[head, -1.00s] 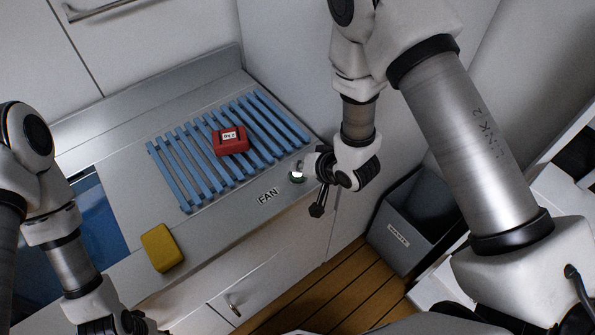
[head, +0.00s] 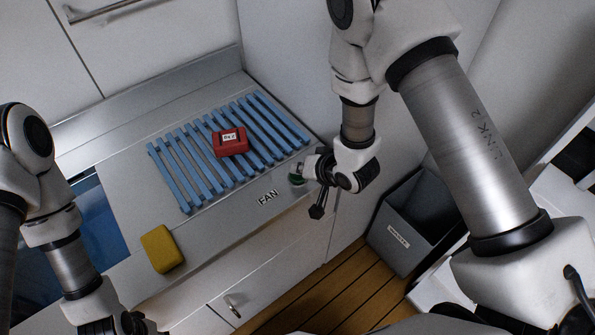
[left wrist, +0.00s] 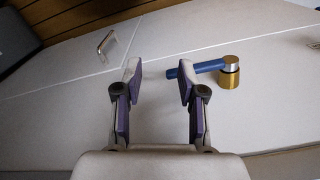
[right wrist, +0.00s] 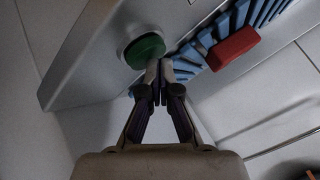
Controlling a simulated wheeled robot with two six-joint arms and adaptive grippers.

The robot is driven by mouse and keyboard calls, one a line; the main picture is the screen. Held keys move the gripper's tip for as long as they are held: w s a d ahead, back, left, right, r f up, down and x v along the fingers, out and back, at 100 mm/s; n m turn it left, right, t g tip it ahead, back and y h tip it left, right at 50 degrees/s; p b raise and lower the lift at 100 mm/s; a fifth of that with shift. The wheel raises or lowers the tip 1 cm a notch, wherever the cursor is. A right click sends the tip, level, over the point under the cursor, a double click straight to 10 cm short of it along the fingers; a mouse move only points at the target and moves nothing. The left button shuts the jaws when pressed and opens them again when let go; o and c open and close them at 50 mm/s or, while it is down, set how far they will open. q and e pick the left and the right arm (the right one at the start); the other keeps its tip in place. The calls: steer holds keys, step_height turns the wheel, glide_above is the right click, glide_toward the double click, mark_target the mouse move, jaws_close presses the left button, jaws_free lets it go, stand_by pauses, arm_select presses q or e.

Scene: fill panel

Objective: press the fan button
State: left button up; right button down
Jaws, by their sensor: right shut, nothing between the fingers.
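The fan button is a round green button (right wrist: 146,50) on the counter's front strip, beside the black FAN label (head: 267,198). In the head view the green button (head: 296,180) is partly hidden by my right gripper (head: 309,180). In the right wrist view the right gripper (right wrist: 160,68) is shut and empty, its fingertips right at the button's edge; I cannot tell whether they touch it. My left gripper (left wrist: 158,72) is open and empty in front of a pale cabinet face.
A blue slatted rack (head: 183,160) holds a red block (head: 229,148) with a white label. A yellow block (head: 162,249) lies at the counter's front edge. A grey bin (head: 398,238) stands on the wooden floor. A blue-handled valve (left wrist: 210,67) is near my left gripper.

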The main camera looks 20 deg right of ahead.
steer(key=shift+r+p, duration=0.35)
steer(key=shift+r, duration=0.25)
step_height(320, 180, up, 6)
steer(key=p, duration=0.5)
